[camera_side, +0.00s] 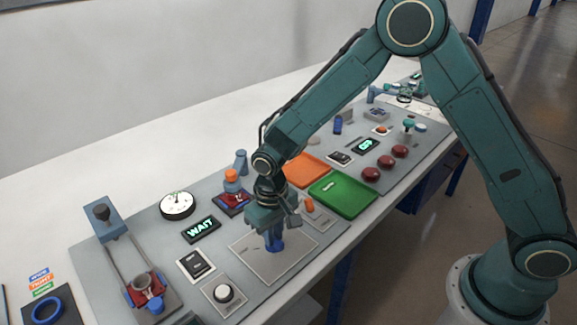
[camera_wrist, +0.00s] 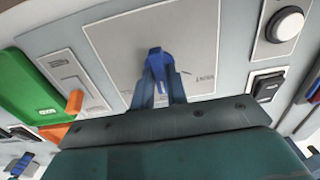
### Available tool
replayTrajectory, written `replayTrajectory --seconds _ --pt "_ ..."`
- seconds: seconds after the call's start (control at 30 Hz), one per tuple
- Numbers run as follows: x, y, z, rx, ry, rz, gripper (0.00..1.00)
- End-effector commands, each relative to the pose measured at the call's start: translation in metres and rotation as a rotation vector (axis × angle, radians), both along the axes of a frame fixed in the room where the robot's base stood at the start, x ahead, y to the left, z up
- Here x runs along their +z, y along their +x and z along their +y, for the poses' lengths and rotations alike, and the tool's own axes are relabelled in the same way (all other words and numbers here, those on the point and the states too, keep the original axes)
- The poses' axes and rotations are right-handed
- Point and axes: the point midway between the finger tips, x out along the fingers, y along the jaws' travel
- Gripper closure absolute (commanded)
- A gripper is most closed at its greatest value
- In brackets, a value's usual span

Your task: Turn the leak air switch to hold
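A blue switch handle (camera_side: 275,239) stands on a light grey plate (camera_side: 290,264) near the front of the panel. I take it as the leak air switch; the small print beside it is too blurred to read. My gripper (camera_side: 273,226) is right over the handle, pointing down. In the wrist view the blue handle (camera_wrist: 155,57) sits at the fingertips, between my two fingers (camera_wrist: 161,80). The fingers are close around it, but I cannot tell whether they press on it. The handle's lower part is partly hidden.
A green tray (camera_side: 345,193) and an orange tray (camera_side: 305,170) lie behind the plate. A small orange lever (camera_side: 309,206) stands close to my gripper. A lit WAIT display (camera_side: 201,229), a dial (camera_side: 177,205) and a white round button (camera_side: 223,293) are to the left.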

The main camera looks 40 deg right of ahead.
Motion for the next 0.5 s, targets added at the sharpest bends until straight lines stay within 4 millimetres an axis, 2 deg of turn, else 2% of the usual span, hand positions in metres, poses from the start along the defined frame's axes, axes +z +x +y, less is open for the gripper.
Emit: replayTrajectory --seconds 0.03,0.1,0.5 --pt "0.0007 0.0001 0.0002 0.0 0.0 -0.001 0.78" --pt "0.0006 0.0001 0.0002 0.0 0.0 -0.001 0.64" --pt "0.0023 0.0002 0.0001 -0.001 0.0 -0.001 0.64"
